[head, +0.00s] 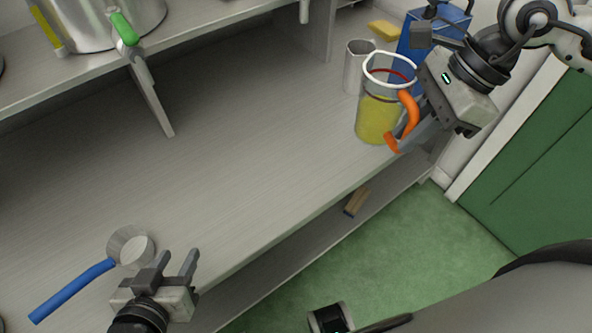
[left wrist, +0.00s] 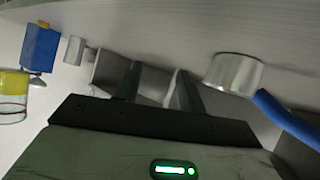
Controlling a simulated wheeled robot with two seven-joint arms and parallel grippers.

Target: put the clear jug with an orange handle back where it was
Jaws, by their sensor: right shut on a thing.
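The clear jug (head: 376,118) holds yellow liquid and has a white rim, a red ring and an orange handle (head: 411,115). It is near the right end of the bench and looks upright. My right gripper (head: 398,143) is shut on the handle, from the jug's right side. In the left wrist view the jug (left wrist: 12,85) shows upside down at the left edge, and its base looks clear of the bench top. My left gripper (head: 172,268) is open and empty at the bench's front edge; its fingers show in the left wrist view (left wrist: 157,85).
A metal cup (head: 353,75), a blue crate (head: 420,45) and a yellow item (head: 384,31) are behind the jug. A blue-handled metal scoop (head: 120,243) lies beside my left gripper. A steel vat (head: 95,20) stands on the upper shelf. The bench's middle (head: 230,150) is clear.

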